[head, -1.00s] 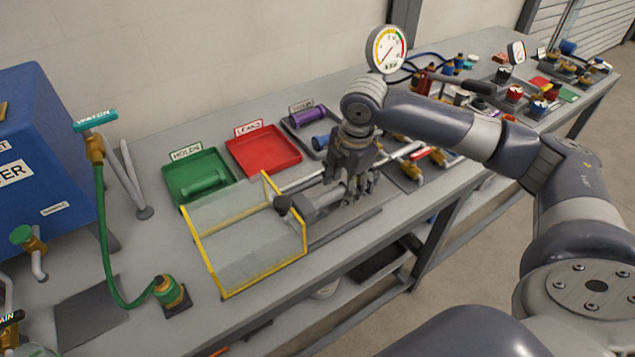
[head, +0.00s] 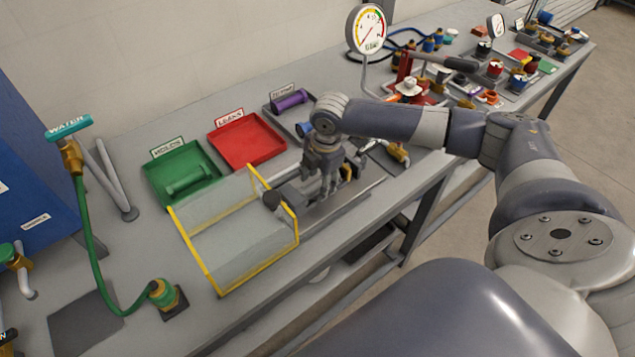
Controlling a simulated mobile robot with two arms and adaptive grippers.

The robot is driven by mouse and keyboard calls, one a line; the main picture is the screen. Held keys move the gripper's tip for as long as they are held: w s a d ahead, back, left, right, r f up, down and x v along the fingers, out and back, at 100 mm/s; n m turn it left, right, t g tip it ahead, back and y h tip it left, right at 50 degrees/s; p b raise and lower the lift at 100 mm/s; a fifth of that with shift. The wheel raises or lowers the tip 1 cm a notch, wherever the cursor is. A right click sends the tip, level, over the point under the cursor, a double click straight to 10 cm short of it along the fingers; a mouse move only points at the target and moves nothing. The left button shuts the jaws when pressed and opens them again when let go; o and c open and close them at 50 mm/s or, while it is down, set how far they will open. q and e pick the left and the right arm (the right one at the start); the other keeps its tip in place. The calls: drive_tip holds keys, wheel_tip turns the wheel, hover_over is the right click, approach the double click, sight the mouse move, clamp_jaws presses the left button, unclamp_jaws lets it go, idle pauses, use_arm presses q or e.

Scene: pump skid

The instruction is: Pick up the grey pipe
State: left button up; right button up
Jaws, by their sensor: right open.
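My right gripper (head: 326,188) points down over the bench, just right of the clear guard box with yellow edges (head: 235,240). Its fingers are apart, over a dark grey fixture (head: 290,193) at the guard's right end. I cannot make out a separate grey pipe for certain; the gripper hides much of this spot. A thin grey rail (head: 340,213) runs along the bench in front of the gripper. My left gripper is not in view.
A green tray (head: 205,160) holds a green pipe (head: 188,180). A red tray (head: 247,155) is empty. A third tray holds a purple pipe (head: 290,100). A gauge (head: 366,30) stands behind my right arm. A green hose (head: 88,240) is at left.

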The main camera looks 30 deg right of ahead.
drive_tip(key=shift+w+f, duration=0.1)
drive_tip(key=shift+f, duration=0.5)
clamp_jaws()
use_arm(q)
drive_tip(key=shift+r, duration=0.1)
use_arm(e)
drive_tip(key=shift+r, duration=0.1)
